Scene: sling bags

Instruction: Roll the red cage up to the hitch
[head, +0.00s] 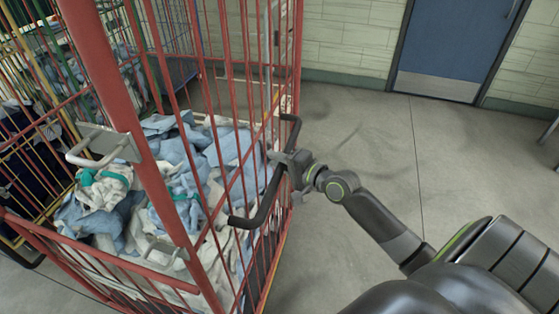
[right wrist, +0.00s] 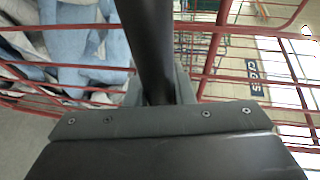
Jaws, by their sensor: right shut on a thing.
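The red cage (head: 288,60) is a tall barred cart on the left side of the head view, loaded with blue and white cloths (head: 185,165). A black bar handle (head: 262,200) sticks out from its right side. My right gripper (head: 287,165) is shut on this handle. In the right wrist view the dark handle (right wrist: 148,45) runs up between the fingers, with red bars (right wrist: 235,77) behind it. My left gripper is not in view. I cannot make out a hitch in either view.
A yellow-framed cage (head: 35,125) stands close on the left, and other cages stand behind. A blue door (head: 455,42) is in the pale block wall (head: 345,40) at the back. The grey floor (head: 375,130) right of the red cage is clear up to the wall.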

